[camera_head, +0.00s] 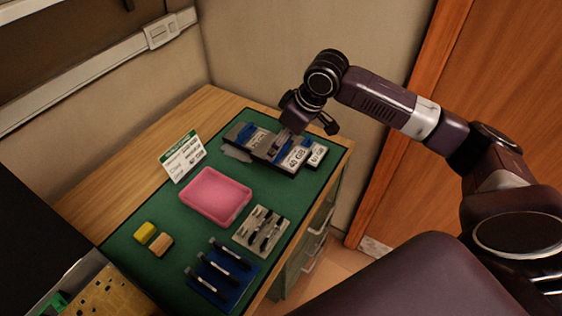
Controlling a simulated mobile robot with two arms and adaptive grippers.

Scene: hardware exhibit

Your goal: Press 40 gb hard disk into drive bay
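A hard disk with a "40 GB" label (296,157) is at the far right of the green mat, among a close group of grey and blue drive parts. My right gripper (305,128) is directly above this group, pointing down. One dark finger sticks out to the right. The other is hard to make out against the grey parts, so I cannot tell whether it touches or holds anything. A grey and blue unit (246,136) lies left of the labelled disk. I cannot tell for sure which part is the drive bay. My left gripper is not in view.
A green mat (165,228) covers the wooden bench. A pink tray (215,195), a white sign (182,157), a grey tool holder (261,231), a blue tool mat (222,272) and yellow and tan blocks (145,231) stand nearer. A wall is behind; an orange door (490,90) is at right.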

